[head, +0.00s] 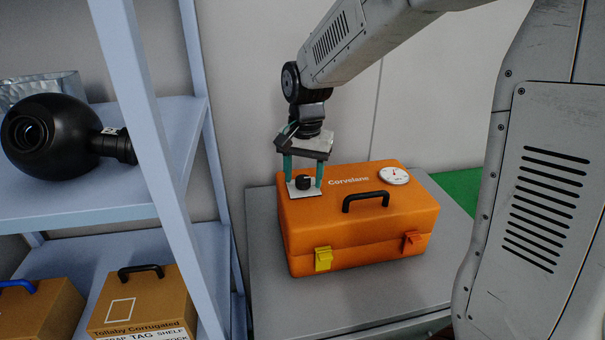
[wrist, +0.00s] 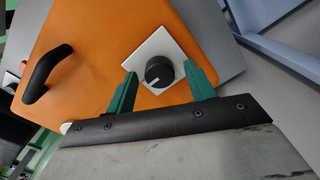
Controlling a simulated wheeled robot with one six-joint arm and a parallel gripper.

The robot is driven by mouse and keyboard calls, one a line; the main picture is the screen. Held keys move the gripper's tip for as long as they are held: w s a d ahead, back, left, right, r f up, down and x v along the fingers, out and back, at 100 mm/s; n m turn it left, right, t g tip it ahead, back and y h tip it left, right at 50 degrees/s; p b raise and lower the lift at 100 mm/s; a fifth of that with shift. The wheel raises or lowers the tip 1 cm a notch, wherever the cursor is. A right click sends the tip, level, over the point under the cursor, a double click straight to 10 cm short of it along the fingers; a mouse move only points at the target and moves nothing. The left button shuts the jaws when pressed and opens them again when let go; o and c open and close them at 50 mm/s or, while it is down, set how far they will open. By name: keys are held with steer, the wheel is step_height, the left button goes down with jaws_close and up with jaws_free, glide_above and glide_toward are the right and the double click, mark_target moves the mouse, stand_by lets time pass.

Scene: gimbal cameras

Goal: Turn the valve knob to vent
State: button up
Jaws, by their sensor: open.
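The valve knob (head: 303,182) is a small black dial on a white square plate, on the top left of an orange case (head: 366,229) marked "Corvelane". In the wrist view the knob (wrist: 159,72) has a pale pointer line on its top, aimed toward the plate's lower left. The white plate (wrist: 148,50) shows around it; any labels on it are too small to read. My gripper (head: 303,186) points down over the knob, its two green fingers apart. In the wrist view the gripper (wrist: 160,75) has one finger on each side of the knob, with gaps visible.
The case has a black handle (head: 366,198), a round white gauge (head: 394,175), a yellow latch (head: 323,259) and an orange latch (head: 411,241). It sits on a grey table (head: 272,288). A blue-grey shelf (head: 158,175) with boxes and a black round device (head: 48,137) stands left.

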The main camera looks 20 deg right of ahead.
mark_target(305, 179)
step_height(305, 179, up, 8)
steer(key=shift+d+f, duration=0.1)
stand_by(0.7)
steer(key=shift+s+f+n, duration=0.15)
steer(key=shift+s+n, duration=0.1)
steer(key=shift+n, duration=0.25)
steer(key=s+d+n+t, duration=0.1)
steer(key=s+n, duration=0.5)
steer(key=s, duration=2)
steer(key=shift+s+d+f+n, duration=0.3)
steer(key=shift+d+f+n, duration=0.1)
steer(key=shift+d, duration=0.3)
